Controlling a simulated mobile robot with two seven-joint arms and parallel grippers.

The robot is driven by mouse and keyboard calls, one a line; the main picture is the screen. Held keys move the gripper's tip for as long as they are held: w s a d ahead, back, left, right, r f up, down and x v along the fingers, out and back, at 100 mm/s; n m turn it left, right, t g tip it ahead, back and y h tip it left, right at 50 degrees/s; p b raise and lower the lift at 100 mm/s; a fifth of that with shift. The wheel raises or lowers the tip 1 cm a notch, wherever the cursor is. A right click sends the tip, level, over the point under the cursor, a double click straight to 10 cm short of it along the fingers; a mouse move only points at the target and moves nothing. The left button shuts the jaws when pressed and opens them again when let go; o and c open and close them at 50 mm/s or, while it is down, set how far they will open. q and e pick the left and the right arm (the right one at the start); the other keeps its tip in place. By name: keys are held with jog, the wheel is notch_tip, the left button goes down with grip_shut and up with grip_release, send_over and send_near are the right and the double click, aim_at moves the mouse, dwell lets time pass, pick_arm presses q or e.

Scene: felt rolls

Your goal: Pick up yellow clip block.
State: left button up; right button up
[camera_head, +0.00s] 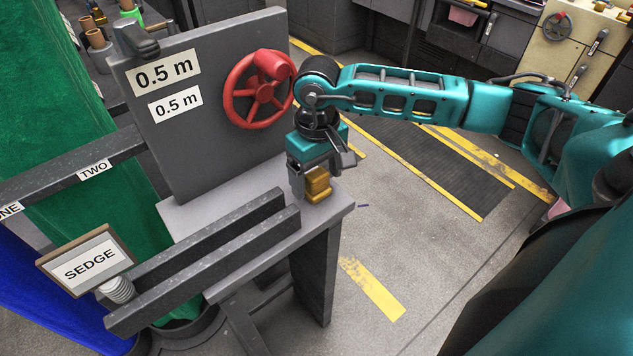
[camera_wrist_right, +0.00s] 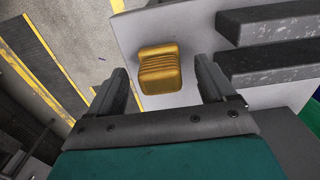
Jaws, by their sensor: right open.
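The yellow clip block (camera_head: 318,183) sits near the right end of the grey ledge (camera_head: 335,207), below the panel with the red wheel. It has a ribbed face, seen clearly in the right wrist view (camera_wrist_right: 160,69). My right gripper (camera_head: 312,178) is over the block, pointing down. In the right wrist view the open fingers (camera_wrist_right: 162,82) stand to either side of the block's line, with the block a little beyond their tips. No contact shows. My left gripper is not in view.
Two dark parallel bars (camera_head: 210,255) run along the ledge beside the block. A red handwheel (camera_head: 259,89) juts from the grey panel (camera_head: 190,130) behind. A SEDGE sign (camera_head: 90,259) stands at the left, with green felt (camera_head: 60,130) behind.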

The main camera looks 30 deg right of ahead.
notch_tip(320, 180, down, 2)
jog(key=shift+f, duration=0.1)
jog(key=c, duration=1.4)
